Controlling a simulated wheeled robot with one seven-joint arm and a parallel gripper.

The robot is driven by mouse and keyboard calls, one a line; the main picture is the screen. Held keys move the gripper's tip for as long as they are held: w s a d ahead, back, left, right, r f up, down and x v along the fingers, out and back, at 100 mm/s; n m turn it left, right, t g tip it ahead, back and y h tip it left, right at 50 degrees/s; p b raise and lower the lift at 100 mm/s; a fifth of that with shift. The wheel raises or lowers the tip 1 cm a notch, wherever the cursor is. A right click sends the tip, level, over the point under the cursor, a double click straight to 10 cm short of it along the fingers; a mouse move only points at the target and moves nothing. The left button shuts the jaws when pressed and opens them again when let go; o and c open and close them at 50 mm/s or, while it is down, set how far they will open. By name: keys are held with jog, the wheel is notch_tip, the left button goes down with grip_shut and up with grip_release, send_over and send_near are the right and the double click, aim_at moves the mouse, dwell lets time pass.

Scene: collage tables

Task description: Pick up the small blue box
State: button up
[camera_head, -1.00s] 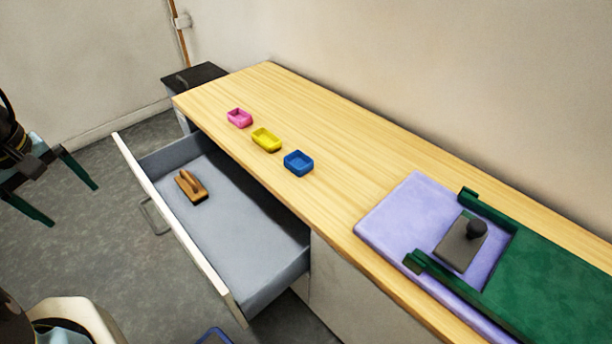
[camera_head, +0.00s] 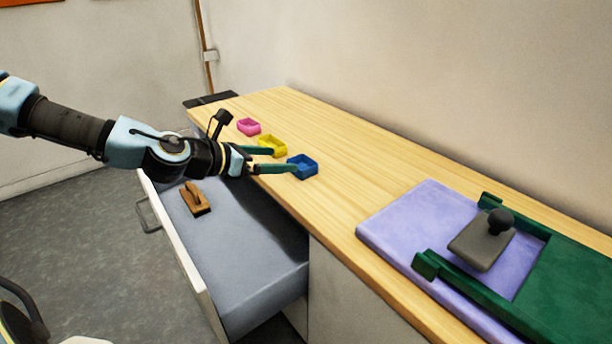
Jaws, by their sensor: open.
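The small blue box (camera_head: 303,167) is an open-topped tray on the wooden tabletop, near its front edge above the open drawer. My gripper (camera_head: 284,160) reaches in from the left with its two green fingers pointing right. The fingers are apart. The nearer fingertip is at the left side of the blue box; I cannot tell whether it touches. The farther finger lies by the yellow box (camera_head: 272,146), partly in front of it. Nothing shows held between the fingers.
A pink box (camera_head: 248,126) stands beyond the yellow one. The open drawer (camera_head: 240,270) below holds a wooden-handled block (camera_head: 195,199). To the right are a lilac board (camera_head: 400,222), a green guide frame (camera_head: 570,275) and a grey knobbed block (camera_head: 482,243). The tabletop (camera_head: 345,160) right of the blue box is clear.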

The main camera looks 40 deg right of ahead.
aim_at(310, 162)
jog(key=x, duration=0.4)
jog(key=shift+d+f, duration=0.15)
jog(key=shift+f+b+x, duration=0.15)
jog(key=shift+b+x, duration=0.1)
jog(key=shift+x, duration=1.1)
jog(key=shift+f+b+x, duration=0.15)
jog(key=shift+b+x, duration=0.1)
jog(key=shift+x, duration=1.1)
jog(key=shift+w, duration=0.1)
jog(key=c, duration=1.1)
